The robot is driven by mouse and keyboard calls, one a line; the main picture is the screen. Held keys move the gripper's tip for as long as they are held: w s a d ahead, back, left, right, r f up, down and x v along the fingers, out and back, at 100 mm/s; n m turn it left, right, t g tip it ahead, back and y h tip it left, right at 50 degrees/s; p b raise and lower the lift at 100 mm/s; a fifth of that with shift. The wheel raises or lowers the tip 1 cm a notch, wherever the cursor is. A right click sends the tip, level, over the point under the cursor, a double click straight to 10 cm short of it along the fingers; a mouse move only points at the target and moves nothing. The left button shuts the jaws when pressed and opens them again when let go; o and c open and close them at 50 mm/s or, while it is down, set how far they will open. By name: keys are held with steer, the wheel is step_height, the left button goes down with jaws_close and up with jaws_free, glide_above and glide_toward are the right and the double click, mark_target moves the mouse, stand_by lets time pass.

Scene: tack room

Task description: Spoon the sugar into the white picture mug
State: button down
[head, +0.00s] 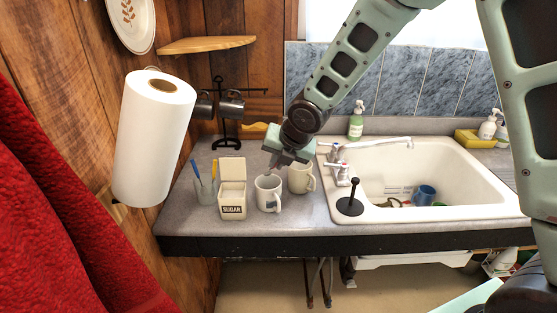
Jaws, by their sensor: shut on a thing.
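The white picture mug (268,197) stands upright on the grey counter, with a dark picture on its side. The white sugar box (232,203), labelled SUGAR, stands just left of it with its lid raised. My gripper (272,168) is above the picture mug, pointing down. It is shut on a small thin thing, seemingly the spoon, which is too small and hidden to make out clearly. The mug's inside and any sugar in it cannot be made out.
A plain cream mug (300,180) stands close on the right, and a glass with toothbrush-like sticks (204,190) on the left. A mug tree (225,128) with dark mugs is behind. The sink (440,175) and black plunger-like stopper (350,204) lie right.

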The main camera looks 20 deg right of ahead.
steer(key=shift+w+a+r+g+p, duration=0.1)
steer(key=shift+w+r+g+p, duration=0.8)
steer(key=shift+p, duration=3.9)
steer(key=shift+s+f+p, duration=0.1)
steer(key=shift+f+p, duration=0.05)
steer(key=shift+p, duration=0.45)
steer(key=shift+f+g, duration=0.15)
steer(key=shift+g, duration=0.15)
steer(key=p, duration=0.3)
steer(key=shift+w+r+g, duration=0.3)
steer(key=shift+w, duration=0.1)
steer(key=shift+w+a+p, duration=0.1)
steer(key=shift+w+p, duration=0.05)
steer(key=shift+p, duration=0.6)
steer(key=shift+w+f+g, duration=0.15)
steer(key=shift+w+g, duration=0.1)
steer(key=shift+g, duration=0.15)
steer(key=shift+w+g+b, duration=0.3)
steer(key=shift+b, duration=0.1)
steer(key=shift+s+r+h, duration=0.1)
steer(key=shift+r+h, duration=0.15)
steer(key=shift+h, duration=0.05)
